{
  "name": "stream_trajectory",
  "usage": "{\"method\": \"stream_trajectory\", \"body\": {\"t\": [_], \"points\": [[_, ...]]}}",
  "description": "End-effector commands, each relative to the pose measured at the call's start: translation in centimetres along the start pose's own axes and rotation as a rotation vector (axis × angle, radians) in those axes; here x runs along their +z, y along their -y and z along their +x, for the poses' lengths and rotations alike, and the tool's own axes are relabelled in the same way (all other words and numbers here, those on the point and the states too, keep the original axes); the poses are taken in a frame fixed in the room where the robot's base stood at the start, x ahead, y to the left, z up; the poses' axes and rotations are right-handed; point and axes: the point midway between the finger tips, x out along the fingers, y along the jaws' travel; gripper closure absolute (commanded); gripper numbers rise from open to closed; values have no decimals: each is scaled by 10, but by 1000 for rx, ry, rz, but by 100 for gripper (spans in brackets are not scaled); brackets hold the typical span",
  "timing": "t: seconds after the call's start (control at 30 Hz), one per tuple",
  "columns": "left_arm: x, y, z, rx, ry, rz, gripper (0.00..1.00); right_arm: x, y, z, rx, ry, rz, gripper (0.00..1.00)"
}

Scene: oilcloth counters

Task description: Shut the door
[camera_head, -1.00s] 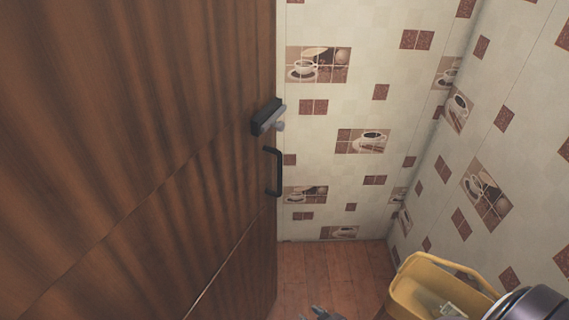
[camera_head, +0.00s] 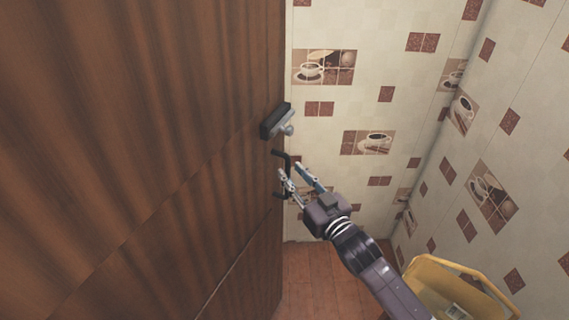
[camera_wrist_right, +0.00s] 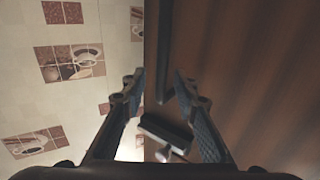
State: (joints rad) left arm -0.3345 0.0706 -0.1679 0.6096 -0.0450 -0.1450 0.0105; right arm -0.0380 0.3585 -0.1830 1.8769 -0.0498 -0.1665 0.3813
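The brown wooden door (camera_head: 150,140) fills the left of the head view, its free edge at mid-picture. It also fills the right of the wrist view (camera_wrist_right: 260,80). Near that edge are a dark lock with a round knob (camera_head: 276,121) and, below it, a black bar handle (camera_head: 287,157). My right gripper (camera_head: 290,171) is at the handle, its fingers apart. In the right wrist view the open fingers (camera_wrist_right: 158,82) stand either side of the handle bar (camera_wrist_right: 163,45); I cannot tell whether they touch it. The lock (camera_wrist_right: 166,134) shows between them. My left gripper is out of view.
A tiled wall with coffee-cup pictures (camera_head: 330,110) stands behind the door's edge and turns a corner at the right.

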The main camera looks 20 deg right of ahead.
Motion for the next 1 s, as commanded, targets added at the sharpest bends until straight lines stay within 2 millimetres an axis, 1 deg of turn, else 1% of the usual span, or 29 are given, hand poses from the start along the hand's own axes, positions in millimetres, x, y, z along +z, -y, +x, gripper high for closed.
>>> {"method": "stream_trajectory", "body": {"t": [0.03, 0.2, 0.33, 0.57, 0.6, 0.83, 1.0], "points": [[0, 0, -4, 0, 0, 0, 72, -3, 0, 9, 0, -2, -1, 72], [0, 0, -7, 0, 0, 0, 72, -2, 0, 25, 0, -2, -2, 72], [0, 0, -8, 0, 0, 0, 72, -1, 0, 30, 0, -1, -2, 72], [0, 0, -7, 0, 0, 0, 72, 0, 0, 31, 0, 0, -2, 72], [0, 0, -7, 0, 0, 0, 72, 0, 0, 31, 0, 0, -2, 74], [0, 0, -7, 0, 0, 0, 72, 0, 0, 30, 1, 0, -2, 99], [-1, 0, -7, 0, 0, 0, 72, 0, -1, 30, 1, 1, -2, 100]]}}
